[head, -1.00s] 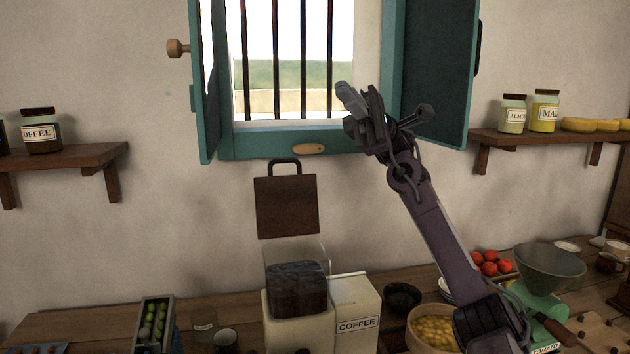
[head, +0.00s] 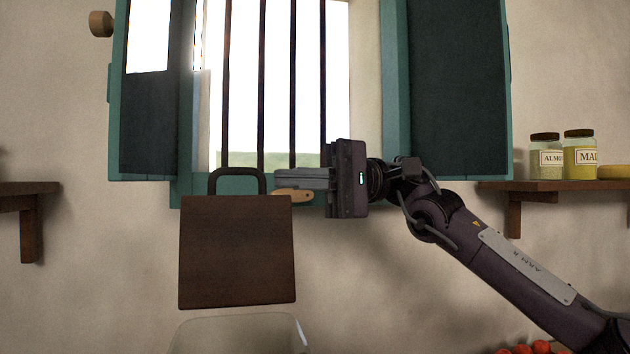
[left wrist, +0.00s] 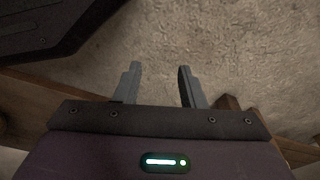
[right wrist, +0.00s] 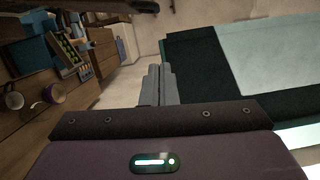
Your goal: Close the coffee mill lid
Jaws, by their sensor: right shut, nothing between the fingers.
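A clear panel (head: 238,335), which looks like the coffee mill's raised lid, shows only its upper part at the bottom edge of the head view. The mill body below it is out of the head view. My right gripper (head: 282,187) is shut and empty, pointing left in front of the window sill, above and right of the panel and apart from it. Its closed fingers show in the right wrist view (right wrist: 158,78). My left gripper (left wrist: 158,88) is open and empty in the left wrist view, facing a bare wall; it is outside the head view.
A brown board with a handle (head: 237,255) hangs on the wall behind the panel. A teal shutter (head: 455,90) stands open at right. A shelf (head: 560,186) with jars juts out at right. A crate with green items (right wrist: 68,50) shows in the right wrist view.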

